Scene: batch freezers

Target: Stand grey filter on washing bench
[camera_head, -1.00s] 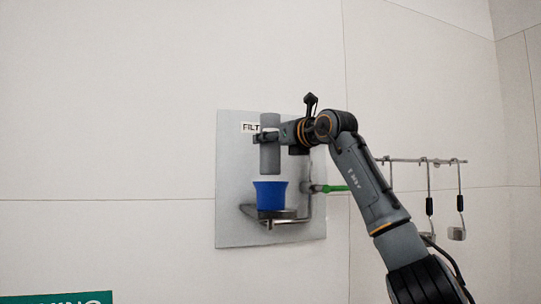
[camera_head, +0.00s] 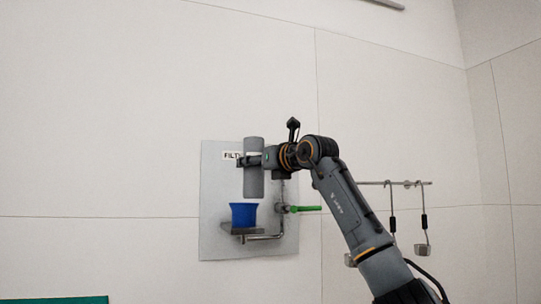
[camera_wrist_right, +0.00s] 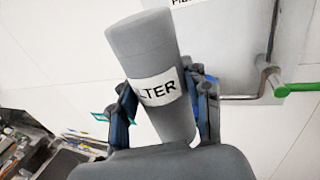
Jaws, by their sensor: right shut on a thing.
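The grey filter (camera_head: 253,180) is a grey cylinder held upright in the head view, in front of the wall panel and just above the blue cup. My right gripper (camera_head: 250,161) is shut around its middle, coming in from the right. In the right wrist view the filter (camera_wrist_right: 147,50) carries a white label ending in "LTER" and sits between the two fingers of my right gripper (camera_wrist_right: 160,108). The washing bench cannot be made out in these frames. My left gripper is not in view.
A grey panel (camera_head: 218,215) on the wall bears a bracket with a blue cup (camera_head: 243,215) and a pipe with a green lever (camera_head: 305,209). Utensils hang from a rail (camera_head: 372,183) at right. A green sign edge (camera_head: 60,300) shows at lower left.

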